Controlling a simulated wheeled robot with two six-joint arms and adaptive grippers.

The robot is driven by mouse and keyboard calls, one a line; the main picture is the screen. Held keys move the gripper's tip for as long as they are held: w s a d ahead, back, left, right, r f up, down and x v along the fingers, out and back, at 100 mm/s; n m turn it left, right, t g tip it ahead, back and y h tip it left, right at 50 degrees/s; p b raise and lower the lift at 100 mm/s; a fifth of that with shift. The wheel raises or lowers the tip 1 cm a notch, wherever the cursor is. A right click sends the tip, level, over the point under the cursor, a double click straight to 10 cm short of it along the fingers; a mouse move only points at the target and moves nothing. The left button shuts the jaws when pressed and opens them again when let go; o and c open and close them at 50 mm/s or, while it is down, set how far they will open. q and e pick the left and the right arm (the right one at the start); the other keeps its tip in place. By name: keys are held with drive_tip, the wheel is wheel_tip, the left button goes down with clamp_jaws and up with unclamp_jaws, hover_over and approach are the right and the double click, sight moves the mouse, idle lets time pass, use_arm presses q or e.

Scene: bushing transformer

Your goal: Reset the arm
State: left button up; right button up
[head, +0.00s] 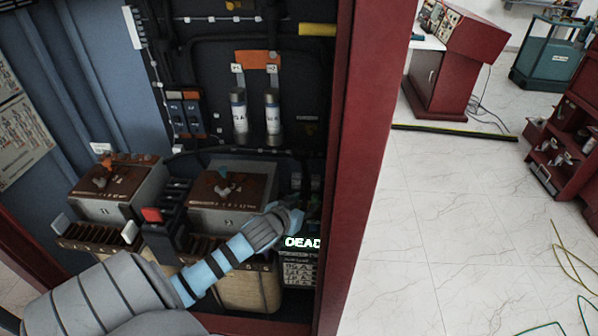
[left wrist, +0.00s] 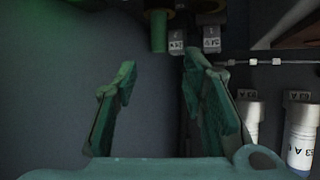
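My left arm reaches from the lower left into the open red cabinet (head: 362,130) in the head view. My left gripper (head: 312,204) is deep inside, to the right of the brown-topped transformer unit (head: 232,190); its fingertips are dark and hard to make out there. In the left wrist view the two fingers of my left gripper (left wrist: 155,90) stand apart with an empty gap between them. Beyond the gap are a green cylinder (left wrist: 158,30) and small grey tags (left wrist: 211,40). My right gripper is in neither view.
A second brown-topped unit (head: 112,187) stands at the left. A meter with a lit "DEAD" display (head: 302,243) is just below my left gripper. Two grey cylinders (head: 239,112) hang on the back panel. Tiled floor (head: 455,230) to the right is mostly open.

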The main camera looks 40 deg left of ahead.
use_arm(q)
drive_tip(key=shift+v, duration=1.2)
